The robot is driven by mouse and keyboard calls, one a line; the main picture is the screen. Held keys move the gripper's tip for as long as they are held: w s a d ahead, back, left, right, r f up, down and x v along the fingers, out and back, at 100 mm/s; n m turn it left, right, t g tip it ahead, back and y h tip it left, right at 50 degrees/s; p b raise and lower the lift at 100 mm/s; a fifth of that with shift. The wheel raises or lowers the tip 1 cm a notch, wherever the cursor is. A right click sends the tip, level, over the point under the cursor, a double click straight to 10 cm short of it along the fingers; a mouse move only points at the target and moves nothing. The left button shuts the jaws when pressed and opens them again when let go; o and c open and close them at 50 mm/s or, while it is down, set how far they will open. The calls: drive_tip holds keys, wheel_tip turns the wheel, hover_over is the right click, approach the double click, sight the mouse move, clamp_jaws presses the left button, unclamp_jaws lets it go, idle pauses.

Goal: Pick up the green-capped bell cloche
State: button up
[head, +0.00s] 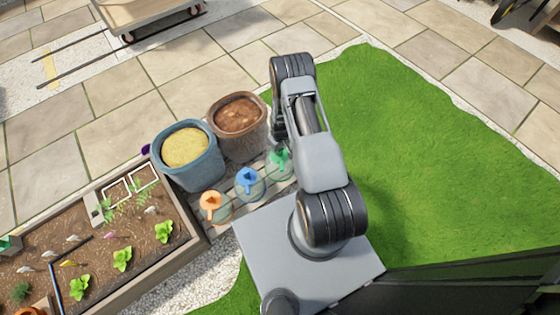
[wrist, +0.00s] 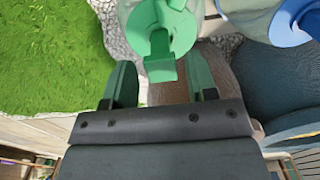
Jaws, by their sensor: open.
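The green-capped bell cloche (head: 280,163) stands at the right end of a row of three cloches on a slatted strip, partly covered by my arm in the head view. In the wrist view its green cap and handle (wrist: 165,38) fill the top middle, with the clear bell around them. My gripper (wrist: 160,66) is open and empty, its two green fingers apart. The cap's tab shows between and just beyond the fingertips; I cannot tell whether they touch. In the head view my gripper is mostly hidden by the arm.
The blue-capped cloche (head: 249,182) and the orange-capped cloche (head: 212,206) stand to the left. A brown pot of soil (head: 250,142) and a blue pot of yellow grain (head: 195,170) stand close behind. A planted bed (head: 130,262) lies left; open grass (head: 420,150) lies right.

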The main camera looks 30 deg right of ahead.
sight(280, 159)
drive_tip(key=shift+w+f+b, duration=0.2)
drive_tip(key=shift+f+b, duration=0.9)
drive_tip(key=shift+f, duration=1.55)
drive_tip(key=shift+r, duration=0.1)
drive_tip(key=c, duration=0.6)
drive_tip(key=shift+c, duration=0.2)
